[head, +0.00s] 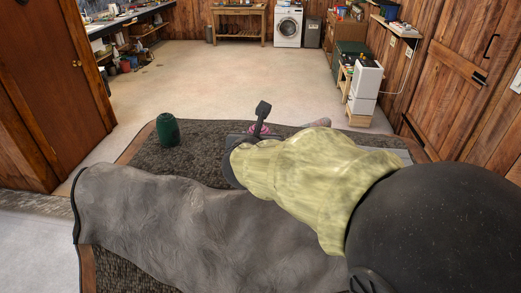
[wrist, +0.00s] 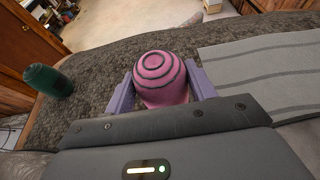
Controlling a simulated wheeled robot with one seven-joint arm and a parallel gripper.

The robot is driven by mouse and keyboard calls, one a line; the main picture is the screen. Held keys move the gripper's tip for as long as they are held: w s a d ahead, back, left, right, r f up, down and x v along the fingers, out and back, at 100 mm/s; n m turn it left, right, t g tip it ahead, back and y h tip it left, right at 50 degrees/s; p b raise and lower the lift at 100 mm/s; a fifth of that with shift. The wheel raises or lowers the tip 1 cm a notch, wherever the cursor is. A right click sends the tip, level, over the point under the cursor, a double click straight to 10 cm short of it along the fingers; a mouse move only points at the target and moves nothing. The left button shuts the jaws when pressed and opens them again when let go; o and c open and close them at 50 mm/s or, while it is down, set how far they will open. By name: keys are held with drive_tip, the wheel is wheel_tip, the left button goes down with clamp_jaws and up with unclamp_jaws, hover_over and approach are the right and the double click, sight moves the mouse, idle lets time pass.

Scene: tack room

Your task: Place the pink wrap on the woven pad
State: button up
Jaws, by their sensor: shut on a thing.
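The pink wrap (wrist: 160,78) is a round pink roll with dark rings, held between the two purple-grey fingers of my gripper (wrist: 160,88) in the wrist view. In the head view only a sliver of the pink wrap (head: 259,129) shows beside my gripper; my arm hides the rest. In the head view a corner of the pad (head: 400,155) shows behind my arm. I cannot tell how high the wrap is above the surface.
A dark green cylinder (head: 168,130) stands to the left of my gripper; it also shows in the wrist view (wrist: 49,81). The dark textured tabletop (head: 205,160) is bare between them. A grey-brown object (head: 318,123) lies at the table's far edge, partly hidden.

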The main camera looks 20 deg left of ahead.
drive_tip(key=shift+f+b, duration=0.45)
drive_tip(key=shift+f, duration=1.4)
drive_tip(key=shift+w+f, duration=0.1)
drive_tip(key=shift+f, duration=0.15)
drive_tip(key=o, duration=1)
drive_tip(key=shift+r, duration=0.1)
drive_tip(key=shift+r, duration=0.2)
drive_tip(key=v, duration=1.2)
